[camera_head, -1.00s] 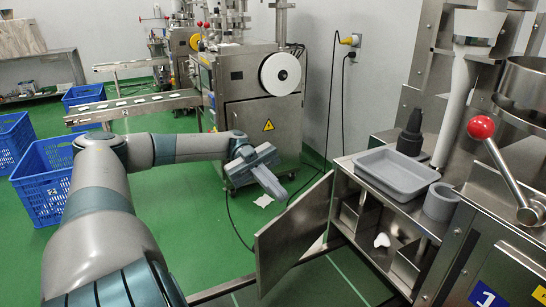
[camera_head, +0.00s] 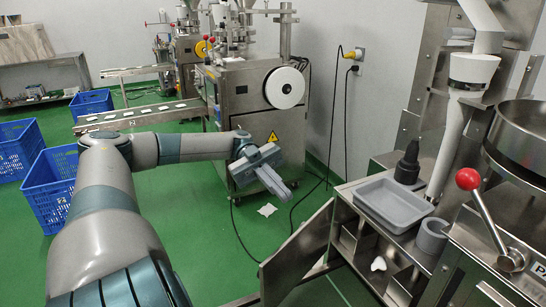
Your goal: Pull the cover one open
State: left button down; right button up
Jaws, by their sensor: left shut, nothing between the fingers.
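The steel cover (camera_head: 297,262) is a flat door hinged at the near machine's left front. It stands swung out, and the compartment (camera_head: 365,240) behind it is exposed, with a small white object (camera_head: 378,264) inside. My left gripper (camera_head: 284,191) is shut and empty, in the air above and left of the cover, apart from it in the picture. The cover's lower edge is cut off by the frame. My right gripper is not in view.
A red-knobbed lever (camera_head: 468,179) stands at right. Blue crates (camera_head: 42,190) are at left.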

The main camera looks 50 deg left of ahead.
aim_at(284, 268)
jog(key=k+l, duration=0.2)
jog(key=l, duration=0.2)
jog(key=k+l, duration=0.45)
jog(key=l, duration=0.3)
